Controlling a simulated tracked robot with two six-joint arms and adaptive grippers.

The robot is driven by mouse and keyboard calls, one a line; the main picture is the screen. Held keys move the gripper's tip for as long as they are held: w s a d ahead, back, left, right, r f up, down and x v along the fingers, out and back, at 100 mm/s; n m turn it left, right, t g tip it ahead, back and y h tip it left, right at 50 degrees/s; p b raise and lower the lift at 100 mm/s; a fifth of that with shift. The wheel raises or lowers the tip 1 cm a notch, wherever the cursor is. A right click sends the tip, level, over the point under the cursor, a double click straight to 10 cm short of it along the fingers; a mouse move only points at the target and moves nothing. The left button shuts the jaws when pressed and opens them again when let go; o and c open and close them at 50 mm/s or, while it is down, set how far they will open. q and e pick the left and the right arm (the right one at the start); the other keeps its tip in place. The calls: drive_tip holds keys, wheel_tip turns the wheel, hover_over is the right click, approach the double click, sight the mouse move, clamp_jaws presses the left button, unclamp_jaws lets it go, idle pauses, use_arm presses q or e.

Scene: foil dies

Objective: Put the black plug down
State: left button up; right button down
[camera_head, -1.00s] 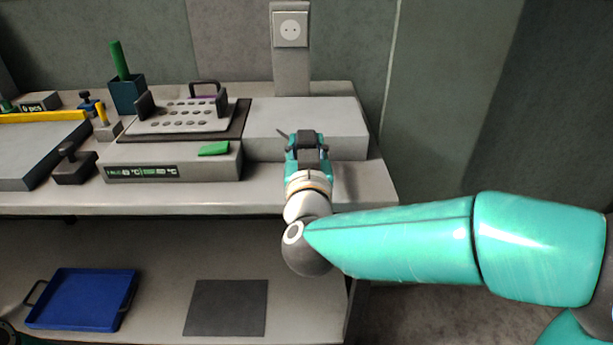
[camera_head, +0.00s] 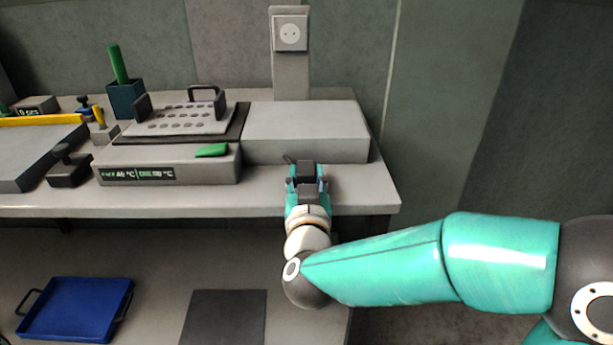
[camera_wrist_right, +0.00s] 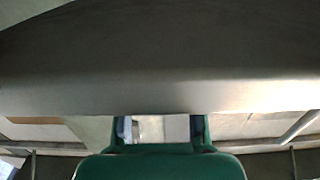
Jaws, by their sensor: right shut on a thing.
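My right gripper (camera_head: 306,179) is at the front of the pale grey block, over the bench's right end. It is shut on a dark thing, apparently the black plug (camera_head: 288,159). Only a small dark piece shows past the fingers at the left; the gripper hides the rest. I cannot tell whether the plug touches the bench. In the right wrist view a large grey shape fills the top, the green gripper body (camera_wrist_right: 160,163) is at the bottom, and the plug cannot be made out. My left gripper is not in view.
The pale grey block (camera_head: 305,130) stands behind the gripper, with a wall socket (camera_head: 290,34) above. Left of it is a heater (camera_head: 215,168) carrying a perforated plate (camera_head: 180,120). A blue tray (camera_head: 75,308) and dark mat (camera_head: 225,318) lie lower.

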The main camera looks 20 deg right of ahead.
drive_tip(key=shift+f, duration=0.2)
drive_tip(key=c, duration=0.7)
unclamp_jaws()
drive_tip(key=shift+c, duration=0.2)
drive_tip(key=shift+r, duration=0.15)
